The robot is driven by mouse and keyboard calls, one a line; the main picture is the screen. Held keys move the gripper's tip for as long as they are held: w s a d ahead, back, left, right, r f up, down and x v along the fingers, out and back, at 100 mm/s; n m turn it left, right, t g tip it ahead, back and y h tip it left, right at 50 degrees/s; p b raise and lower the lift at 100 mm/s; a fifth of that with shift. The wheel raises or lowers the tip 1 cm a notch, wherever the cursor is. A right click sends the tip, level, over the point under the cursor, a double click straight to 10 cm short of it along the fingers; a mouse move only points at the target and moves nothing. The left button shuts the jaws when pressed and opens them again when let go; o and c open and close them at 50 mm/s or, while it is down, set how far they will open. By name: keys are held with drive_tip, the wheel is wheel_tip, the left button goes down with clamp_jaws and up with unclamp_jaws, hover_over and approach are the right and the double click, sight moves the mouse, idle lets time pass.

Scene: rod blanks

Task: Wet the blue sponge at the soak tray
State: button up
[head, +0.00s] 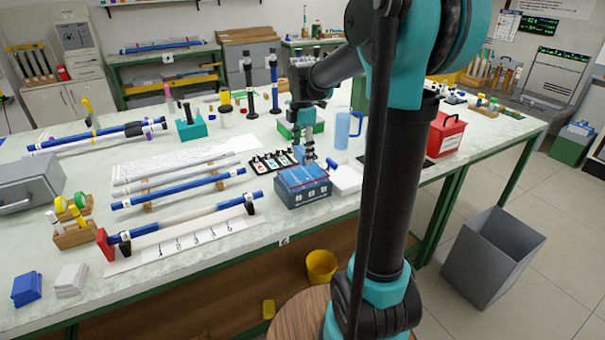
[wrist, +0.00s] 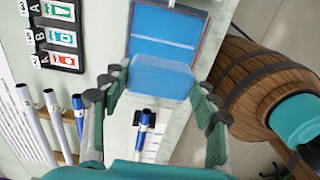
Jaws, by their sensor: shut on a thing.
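My gripper (wrist: 157,85) is shut on a light blue sponge (wrist: 160,76), gripped at its two sides in the wrist view. In that view a blue rectangular surface (wrist: 166,48) lies just beyond the sponge. The sponge overlaps its near edge; whether they touch I cannot tell. In the head view my gripper (head: 308,165) points down over a blue box (head: 302,190) with small labels on its front. A white tray (head: 347,182) stands right of this box. I cannot tell for sure which one is the soak tray.
A black rack of coloured cards (head: 272,163) and several blue and white rods (head: 178,190) lie left of the box. A light blue jug (head: 342,130) and a red box (head: 445,134) stand to the right.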

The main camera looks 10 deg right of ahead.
sight(303, 150)
drive_tip(key=shift+r, duration=2.05)
